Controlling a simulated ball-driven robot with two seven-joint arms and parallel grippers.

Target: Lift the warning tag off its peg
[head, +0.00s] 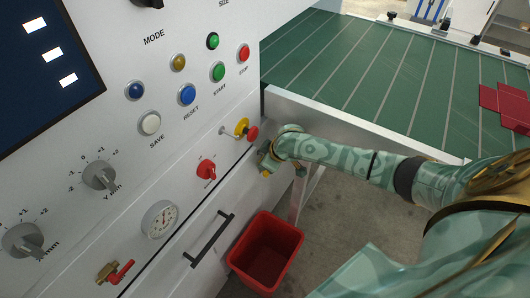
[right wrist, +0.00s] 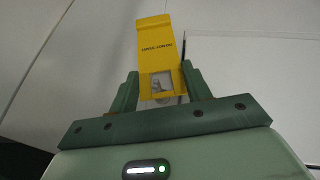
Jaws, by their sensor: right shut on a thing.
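The yellow warning tag (right wrist: 155,42) with a line of dark print is in the right wrist view, between the two green fingers of my right gripper (right wrist: 160,78). The fingers are shut on its lower part. A square opening there shows a grey, peg-like shape, but I cannot tell whether the tag still hangs on it. In the head view my right gripper (head: 267,158) is close to the machine's front, below the red emergency button (head: 252,133). A small yellow patch at the gripper may be the tag; the peg is not clear there. My left gripper is not in view.
The white panel carries a red rotary switch (head: 206,169), a gauge (head: 160,219) and several coloured buttons. A black drawer handle (head: 209,240) juts out below. A red bin (head: 266,251) stands on the floor. A green striped bed (head: 385,75) lies behind my right arm.

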